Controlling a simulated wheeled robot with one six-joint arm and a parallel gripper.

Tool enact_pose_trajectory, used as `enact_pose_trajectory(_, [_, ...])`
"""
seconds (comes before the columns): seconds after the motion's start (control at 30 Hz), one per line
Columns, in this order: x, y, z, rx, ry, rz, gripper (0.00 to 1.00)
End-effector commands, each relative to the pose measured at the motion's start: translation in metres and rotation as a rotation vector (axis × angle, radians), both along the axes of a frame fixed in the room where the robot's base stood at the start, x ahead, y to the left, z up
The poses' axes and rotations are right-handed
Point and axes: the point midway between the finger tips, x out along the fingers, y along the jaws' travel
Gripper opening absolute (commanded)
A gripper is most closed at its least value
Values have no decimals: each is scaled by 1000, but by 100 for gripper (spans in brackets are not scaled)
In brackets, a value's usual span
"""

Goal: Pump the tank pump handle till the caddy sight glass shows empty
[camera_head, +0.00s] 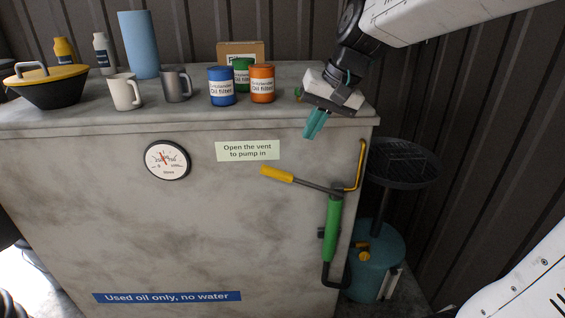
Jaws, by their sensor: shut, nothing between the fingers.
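The pump handle (277,174), a dark lever with a yellow grip, sticks out to the left from the top of the green pump (331,225) on the grey tank's (210,225) front. The teal oil caddy (367,250) stands on the floor at the tank's right side, partly hidden behind it. A pale upright strip (391,283) on the caddy may be the sight glass; its level cannot be read. My gripper (314,131) with teal fingers is shut and empty, above and right of the yellow grip, apart from it.
A dark drain pan (402,160) stands above the caddy. A yellow pipe (360,165) rises beside the pump.

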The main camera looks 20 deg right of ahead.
Motion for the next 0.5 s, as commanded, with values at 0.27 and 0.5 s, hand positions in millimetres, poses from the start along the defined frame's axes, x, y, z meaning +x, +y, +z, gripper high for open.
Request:
enact_pose_trajectory(0.27, [39, -12, 2, 52, -25, -55, 0])
enact_pose_trajectory(0.5, [39, -11, 2, 51, -24, -53, 0])
